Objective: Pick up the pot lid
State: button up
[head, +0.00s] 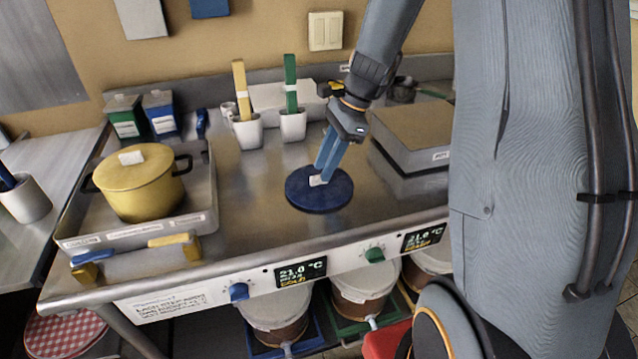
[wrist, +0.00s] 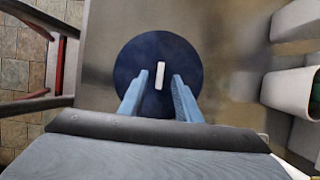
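A round dark blue lid (head: 326,194) with a small white bar handle lies flat on the steel counter, and it also shows in the wrist view (wrist: 133,62). My gripper (head: 321,176) points down at its middle. In the wrist view my gripper's two blue fingers (wrist: 157,82) are apart, with the white handle (wrist: 159,75) between them and a gap on each side. Whether the fingertips touch the lid is unclear. A yellow pot (head: 146,190) with its own yellow lid (head: 133,165) and white handle stands in a tray at the left.
The metal tray (head: 205,192) holds the pot. White cups (head: 248,132) with yellow and green utensils stand behind the lid. A grey box-like appliance (head: 413,140) stands close on the right. Knobs and displays (head: 300,272) line the front edge. The counter left of the lid is clear.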

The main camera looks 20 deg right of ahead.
aim_at(319, 182)
jog(key=shift+x, duration=1.2)
grip_shut()
